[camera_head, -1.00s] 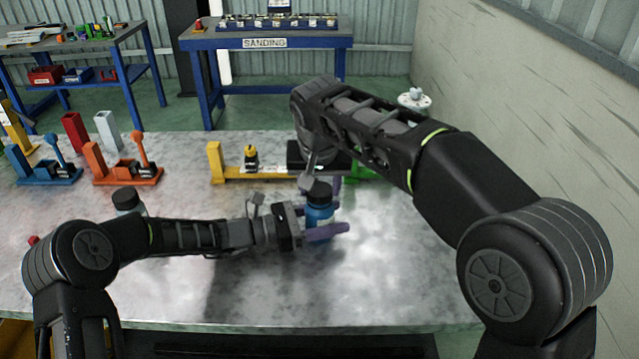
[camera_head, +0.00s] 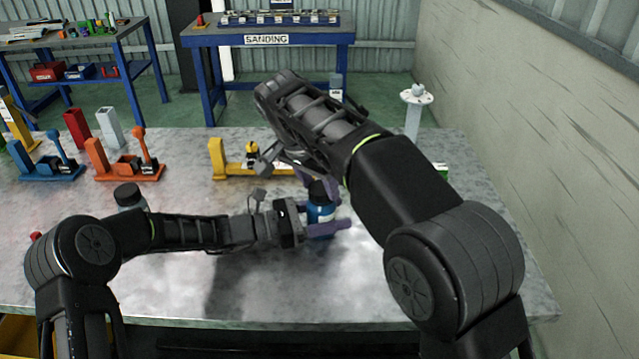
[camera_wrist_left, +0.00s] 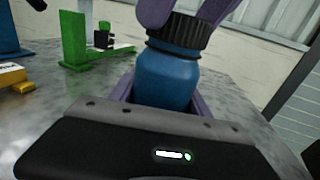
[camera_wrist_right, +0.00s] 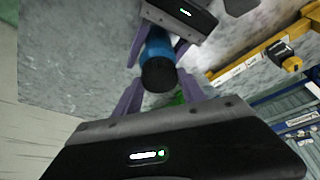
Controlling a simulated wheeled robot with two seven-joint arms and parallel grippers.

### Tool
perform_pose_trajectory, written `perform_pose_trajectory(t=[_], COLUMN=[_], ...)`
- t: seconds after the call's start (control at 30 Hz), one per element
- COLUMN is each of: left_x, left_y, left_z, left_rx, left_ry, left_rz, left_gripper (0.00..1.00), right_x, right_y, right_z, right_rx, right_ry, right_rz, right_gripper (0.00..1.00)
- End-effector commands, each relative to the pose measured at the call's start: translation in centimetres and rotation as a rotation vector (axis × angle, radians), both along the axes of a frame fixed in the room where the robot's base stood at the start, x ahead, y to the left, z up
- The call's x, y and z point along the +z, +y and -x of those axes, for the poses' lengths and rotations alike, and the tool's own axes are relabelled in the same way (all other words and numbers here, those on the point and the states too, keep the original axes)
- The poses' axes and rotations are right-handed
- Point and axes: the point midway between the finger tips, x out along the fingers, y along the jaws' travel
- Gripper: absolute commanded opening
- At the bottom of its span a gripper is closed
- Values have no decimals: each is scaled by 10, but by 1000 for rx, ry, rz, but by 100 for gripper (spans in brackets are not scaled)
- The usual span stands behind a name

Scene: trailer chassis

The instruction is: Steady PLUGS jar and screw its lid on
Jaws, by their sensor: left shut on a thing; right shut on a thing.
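The blue jar (camera_head: 320,214) stands upright on the metal table, with its black lid (camera_head: 318,191) on top. My left gripper (camera_head: 322,226) is shut on the jar's body from the left, its purple fingers either side. My right gripper (camera_head: 327,186) is shut on the lid from above. In the left wrist view the ribbed lid (camera_wrist_left: 180,33) sits on the blue jar (camera_wrist_left: 166,76), with purple fingertips at its top. In the right wrist view the lid (camera_wrist_right: 158,74) lies between my right fingers. The jar's label cannot be read.
Another dark-lidded jar (camera_head: 129,196) stands left, partly behind my left arm. Orange (camera_head: 125,165), blue (camera_head: 50,165) and yellow (camera_head: 222,160) fixtures line the back of the table. A white stand (camera_head: 414,110) is at the back right. The front middle table is clear.

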Motion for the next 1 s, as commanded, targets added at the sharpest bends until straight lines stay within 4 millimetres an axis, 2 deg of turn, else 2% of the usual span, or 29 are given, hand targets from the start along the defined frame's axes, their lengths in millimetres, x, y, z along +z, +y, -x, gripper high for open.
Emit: perform_pose_trajectory(t=[0.03,0.07,0.1,0.3,0.5,0.8,1.0], left_x=[0,0,0,0,0,0,0], left_y=[0,0,0,0,0,0,0], left_z=[0,0,0,0,0,0,0], left_rx=[0,0,0,0,0,0,1], left_ry=[0,0,0,1,1,1,1], left_rz=[0,0,0,0,0,0,0], left_gripper=[0,0,0,0,0,0,0], right_x=[1,1,1,0,0,0,0], right_y=[0,0,0,0,0,0,0], right_z=[0,0,0,0,0,0,0], right_rx=[1,1,2,3,4,4,4], right_ry=[-1,-1,-2,-1,0,0,0], right_rz=[0,0,-1,-1,-1,-1,-1], right_gripper=[11,48,52,68,70,95,95])
